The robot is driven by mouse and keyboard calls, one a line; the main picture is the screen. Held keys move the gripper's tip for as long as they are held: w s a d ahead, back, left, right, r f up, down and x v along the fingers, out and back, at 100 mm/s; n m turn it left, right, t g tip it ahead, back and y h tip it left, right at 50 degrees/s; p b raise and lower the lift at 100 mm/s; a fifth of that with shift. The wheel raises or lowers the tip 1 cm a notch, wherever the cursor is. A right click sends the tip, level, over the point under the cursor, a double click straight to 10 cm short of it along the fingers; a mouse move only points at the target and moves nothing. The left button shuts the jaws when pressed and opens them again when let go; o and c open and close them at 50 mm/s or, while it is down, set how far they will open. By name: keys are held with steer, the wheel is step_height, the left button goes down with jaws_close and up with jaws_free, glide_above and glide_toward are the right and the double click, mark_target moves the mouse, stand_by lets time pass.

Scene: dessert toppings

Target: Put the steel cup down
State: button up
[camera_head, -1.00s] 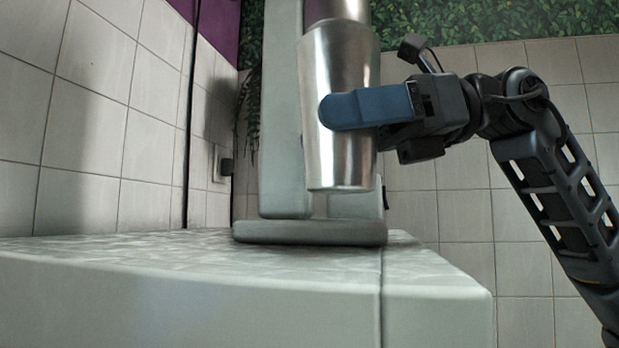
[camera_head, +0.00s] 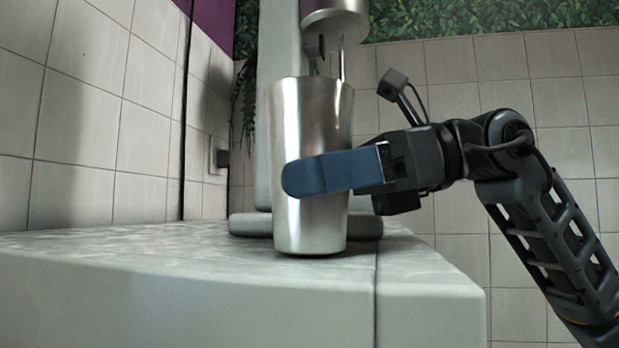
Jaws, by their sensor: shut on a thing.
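The steel cup (camera_head: 311,120) is upright in the middle of the head view, in front of the mixer-like machine (camera_head: 282,40). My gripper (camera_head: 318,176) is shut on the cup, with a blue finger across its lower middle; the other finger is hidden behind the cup. The cup's bottom is at the counter (camera_head: 180,270), just in front of the machine's base, with a dark shadow right under it. It looks to be touching or very nearly touching the surface. The cup's rim is below the machine's head, clear of it.
The machine's rounded base (camera_head: 247,225) lies close behind the cup. The machine's steel head (camera_head: 335,20) hangs above, with thin rods under it. A tiled wall (camera_head: 75,140) stands at the left. The counter is clear to the left of the cup.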

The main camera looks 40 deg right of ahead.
steer(key=shift+f, duration=0.15)
steer(key=o, duration=1.3)
steer(key=shift+r, duration=0.25)
steer(key=b+v, duration=0.2)
steer(key=v, duration=1)
steer(key=shift+d, duration=0.1)
